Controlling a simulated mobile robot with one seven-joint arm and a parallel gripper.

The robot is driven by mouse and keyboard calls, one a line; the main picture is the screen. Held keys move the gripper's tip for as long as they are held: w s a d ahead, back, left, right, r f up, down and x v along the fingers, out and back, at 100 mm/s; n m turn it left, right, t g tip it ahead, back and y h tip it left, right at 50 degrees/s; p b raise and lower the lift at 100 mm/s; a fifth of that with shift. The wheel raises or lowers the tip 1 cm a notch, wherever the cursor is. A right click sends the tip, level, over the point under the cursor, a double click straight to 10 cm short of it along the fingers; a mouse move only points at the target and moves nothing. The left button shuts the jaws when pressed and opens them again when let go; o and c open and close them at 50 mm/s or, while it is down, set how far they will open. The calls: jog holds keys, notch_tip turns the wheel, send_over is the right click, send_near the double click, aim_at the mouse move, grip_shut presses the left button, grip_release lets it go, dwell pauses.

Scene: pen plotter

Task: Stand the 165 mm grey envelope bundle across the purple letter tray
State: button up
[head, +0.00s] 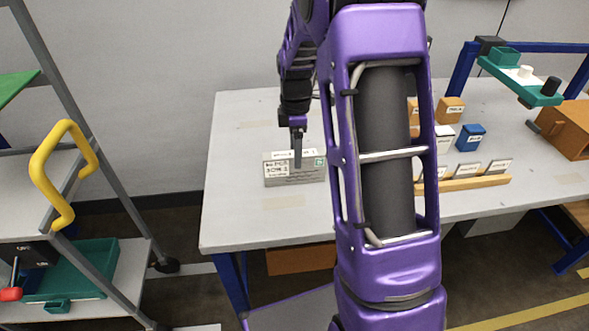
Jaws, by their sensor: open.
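A grey block-like bundle (312,179) with white printed labels and a small green mark lies on the left part of the table; it looks like the grey envelope bundle, but its length cannot be read. My gripper (298,160) points down at the bundle, and a dark finger overlaps its front in the picture. The jaws are open; the gap between them and any contact with the bundle cannot be made out. I cannot make out the purple letter tray; my purple arm covers the middle of the table.
The grey table (235,215) is clear around its left end. To the right are small orange boxes, a blue box (470,137), a wooden rack (475,182) with cards and a teal plotter-like arm (515,80). A shelf cart with a yellow handle (55,170) stands left.

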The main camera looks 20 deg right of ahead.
notch_tip(320, 180, down, 5)
jog(key=shift+w+a+f+b, duration=0.1)
jog(key=shift+w+f+b, duration=0.05)
jog(key=shift+b, duration=0.3)
grip_shut()
